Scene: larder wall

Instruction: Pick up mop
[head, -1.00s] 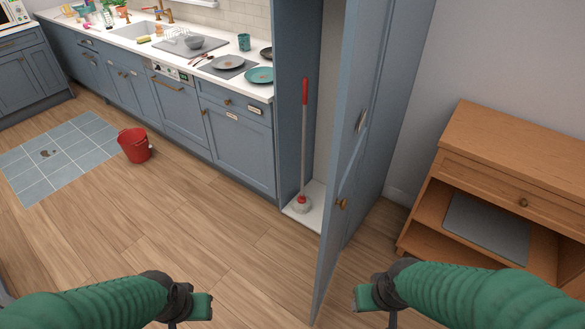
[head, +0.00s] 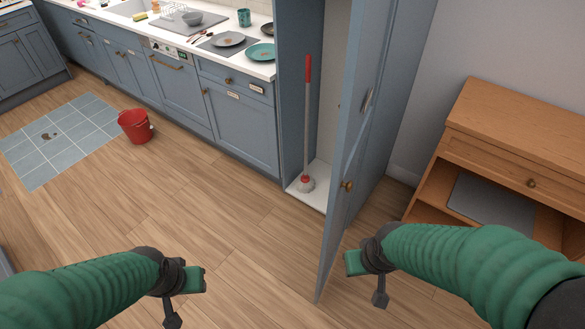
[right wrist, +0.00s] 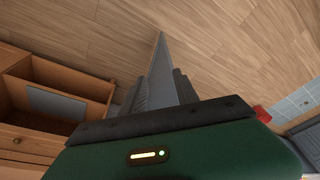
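The mop (head: 307,120) stands upright inside the tall open cupboard, with a red grip, a pale shaft and a whitish head on the cupboard floor. The cupboard door (head: 349,150) is swung open, its edge facing me, to the right of the mop. My left gripper (head: 184,300) is low in the head view, over bare floor; its fingers are too unclear to judge. My right gripper (head: 366,282) is right of the door's lower part, apart from the mop. In the right wrist view its fingers (right wrist: 162,92) are spread, with the door showing beyond them.
A wooden cabinet (head: 515,125) stands at the right. A red bucket (head: 135,127) and a blue tiled mat (head: 60,140) are on the floor at left. The counter (head: 262,70) with dishes runs along the back. Floor before the cupboard is clear.

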